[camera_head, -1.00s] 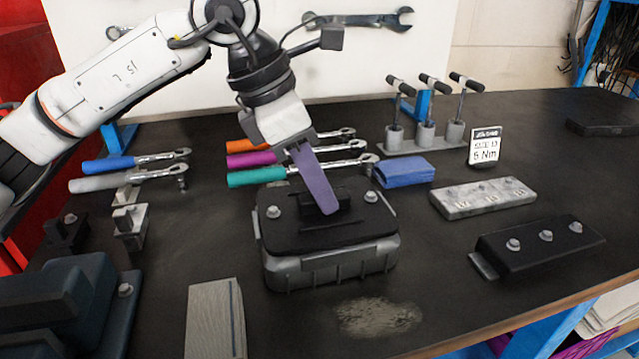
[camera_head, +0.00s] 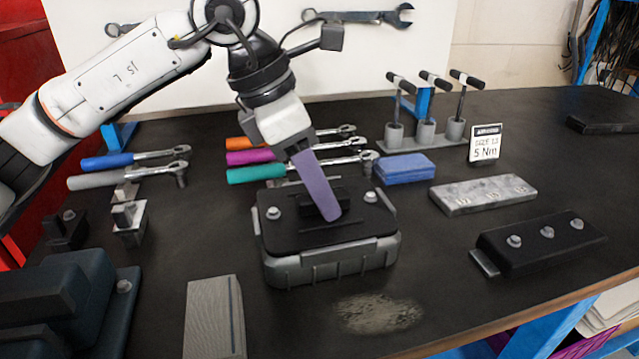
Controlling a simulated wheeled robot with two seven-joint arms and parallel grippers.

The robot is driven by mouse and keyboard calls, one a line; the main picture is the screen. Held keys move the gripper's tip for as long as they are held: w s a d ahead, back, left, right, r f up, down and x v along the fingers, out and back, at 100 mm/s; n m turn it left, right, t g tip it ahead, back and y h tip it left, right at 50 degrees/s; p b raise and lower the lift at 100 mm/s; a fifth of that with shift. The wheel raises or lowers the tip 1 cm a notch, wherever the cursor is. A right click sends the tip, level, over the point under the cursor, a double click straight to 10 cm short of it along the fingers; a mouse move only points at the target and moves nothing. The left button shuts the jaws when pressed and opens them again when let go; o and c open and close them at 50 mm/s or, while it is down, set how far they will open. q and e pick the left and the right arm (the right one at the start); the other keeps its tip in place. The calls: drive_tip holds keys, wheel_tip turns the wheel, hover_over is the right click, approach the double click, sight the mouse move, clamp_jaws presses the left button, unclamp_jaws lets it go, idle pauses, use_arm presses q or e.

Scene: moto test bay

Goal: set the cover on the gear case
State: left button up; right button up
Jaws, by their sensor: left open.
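The gear case (camera_head: 330,271) is a grey ribbed box on the black bench, at the middle of the head view. The black cover (camera_head: 285,236) lies on top of it, with a bolt head showing at its left and right ends and a raised black block in its middle. Whether the cover is fully seated cannot be told. My left gripper (camera_head: 327,208) comes down from above with its purple finger at the cover's middle block. It is open; the second finger is hidden. My right gripper is not in view.
Torque wrenches with coloured handles (camera_head: 250,174) lie behind the case. A grey box (camera_head: 213,318) stands front left. A dusty patch (camera_head: 378,313) marks the bench in front.

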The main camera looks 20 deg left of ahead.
use_arm(q)
drive_tip(key=v, duration=1)
drive_tip(key=shift+r, duration=0.2)
drive_tip(key=shift+r+p, duration=0.1)
drive_tip(key=shift+p, duration=0.25)
